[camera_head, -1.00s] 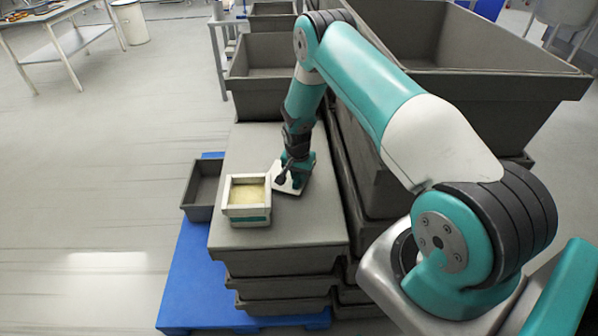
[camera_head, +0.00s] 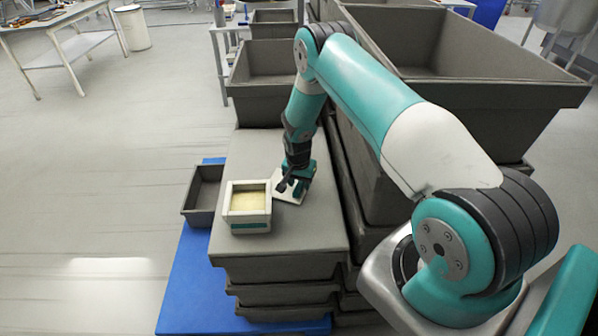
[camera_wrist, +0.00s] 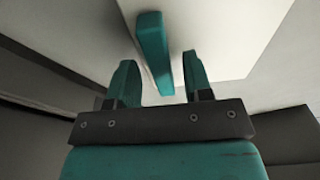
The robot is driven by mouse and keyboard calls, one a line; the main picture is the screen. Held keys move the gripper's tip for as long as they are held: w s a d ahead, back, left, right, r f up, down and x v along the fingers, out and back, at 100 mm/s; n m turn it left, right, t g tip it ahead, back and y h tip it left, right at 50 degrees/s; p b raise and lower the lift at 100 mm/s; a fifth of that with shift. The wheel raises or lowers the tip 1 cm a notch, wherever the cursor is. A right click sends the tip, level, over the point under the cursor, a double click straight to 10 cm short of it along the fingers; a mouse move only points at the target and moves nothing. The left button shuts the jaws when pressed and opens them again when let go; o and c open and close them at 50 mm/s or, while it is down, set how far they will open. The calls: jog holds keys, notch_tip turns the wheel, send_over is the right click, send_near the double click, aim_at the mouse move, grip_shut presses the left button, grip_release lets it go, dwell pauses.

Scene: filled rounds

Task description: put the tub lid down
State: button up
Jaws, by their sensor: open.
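The tub lid (camera_head: 281,194) is a white plate, lying on the grey top of a crate stack, just right of the tub, in the head view. In the wrist view the lid (camera_wrist: 215,35) is large and pale, with a teal bar handle (camera_wrist: 152,50) standing on it. My gripper (camera_wrist: 161,78) is open, its two teal fingers spread on either side of the handle's near end, with gaps showing. In the head view my gripper (camera_head: 293,184) is low over the lid and hides part of it. The open white tub (camera_head: 251,227) with pale yellow contents stands beside it.
The grey stack top (camera_head: 290,238) is clear in front of the tub and lid. A small grey bin (camera_head: 201,193) sits to the left on a blue pallet (camera_head: 192,270). Large grey crates (camera_head: 505,100) rise close on the right of my arm.

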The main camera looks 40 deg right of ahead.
notch_tip(320, 180, up, 11)
jog(key=a+b, duration=0.1)
jog(key=b, duration=0.2)
jog(key=s+a+r+n+y, duration=0.2)
jog(key=s+a+r+n, duration=0.2)
jog(key=a+r, duration=0.5)
jog(key=s+a+r+n+y, duration=0.1)
jog(key=s+a+r+n, duration=0.35)
jog(key=a+r, duration=0.4)
jog(key=s+a+r+n, duration=0.3)
jog(key=s, duration=0.4)
jog(key=s+a+r+n+y, duration=0.1)
jog(key=s+a+r+n, duration=0.2)
jog(key=s, duration=0.5)
jog(key=s+a+r+n+y, duration=0.1)
jog(key=s+a+r+n, duration=0.2)
jog(key=s, duration=0.4)
jog(key=shift+s+a+r+n+g, duration=0.25)
jog(key=shift+r+n+g, duration=0.15)
jog(key=shift+n, duration=0.15)
jog(key=shift+w+f, duration=0.1)
jog(key=shift+w, duration=0.05)
